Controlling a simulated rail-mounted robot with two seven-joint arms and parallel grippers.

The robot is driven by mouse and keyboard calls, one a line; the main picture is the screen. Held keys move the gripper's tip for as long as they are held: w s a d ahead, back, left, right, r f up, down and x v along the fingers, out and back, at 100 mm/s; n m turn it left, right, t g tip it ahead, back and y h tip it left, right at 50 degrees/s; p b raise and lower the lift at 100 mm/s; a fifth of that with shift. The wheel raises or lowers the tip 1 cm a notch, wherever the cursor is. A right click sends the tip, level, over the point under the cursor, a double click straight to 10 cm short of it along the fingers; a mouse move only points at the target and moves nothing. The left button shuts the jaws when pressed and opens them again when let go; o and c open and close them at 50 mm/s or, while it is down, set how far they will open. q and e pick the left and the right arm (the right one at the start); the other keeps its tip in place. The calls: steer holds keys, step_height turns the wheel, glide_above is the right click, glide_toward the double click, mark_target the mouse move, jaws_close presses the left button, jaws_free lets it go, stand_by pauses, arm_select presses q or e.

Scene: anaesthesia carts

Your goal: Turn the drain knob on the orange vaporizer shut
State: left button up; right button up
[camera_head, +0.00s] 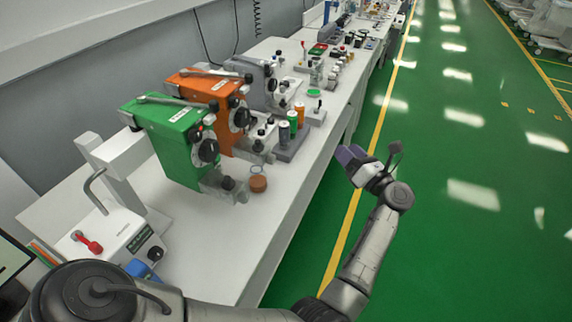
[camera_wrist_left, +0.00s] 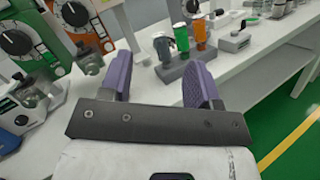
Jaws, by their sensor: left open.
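The orange vaporizer (camera_head: 205,88) stands in the middle of a row on the bench, between a green and a grey one. Its dark drain knob (camera_head: 258,146) sits low at its front, on a clear block. In the left wrist view the orange vaporizer (camera_wrist_left: 103,21) is at the top left, with its drain block (camera_wrist_left: 90,63) left of the fingers. My left gripper (camera_head: 350,156) is off the bench's front edge, right of the vaporizers, its purple fingers (camera_wrist_left: 157,78) apart with nothing between them. The knob's turn position is too small to tell. My right gripper is out of view.
The green vaporizer (camera_head: 170,135) is nearest, with its own drain block and a brown round piece (camera_head: 258,184) by it. A grey rack with coloured bottles (camera_head: 290,145) stands right of the orange vaporizer.

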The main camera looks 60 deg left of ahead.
mark_target(274, 161)
arm_select(q)
steer(key=s+d+f+n+g+h, duration=0.25)
steer(key=s+n+g+h, duration=0.25)
steer(key=s+n+g, duration=0.5)
steer(key=shift+n+t, duration=0.6)
steer(key=shift+t, duration=0.1)
steer(key=x, duration=0.4)
steer(key=w+x, duration=0.1)
steer(key=x, duration=0.3)
steer(key=a+x, duration=0.1)
steer(key=x, duration=0.3)
steer(key=shift+a+f+p, duration=0.3)
steer(key=shift+a+f, duration=0.05)
steer(key=shift+f, duration=0.05)
steer(key=c, duration=0.9)
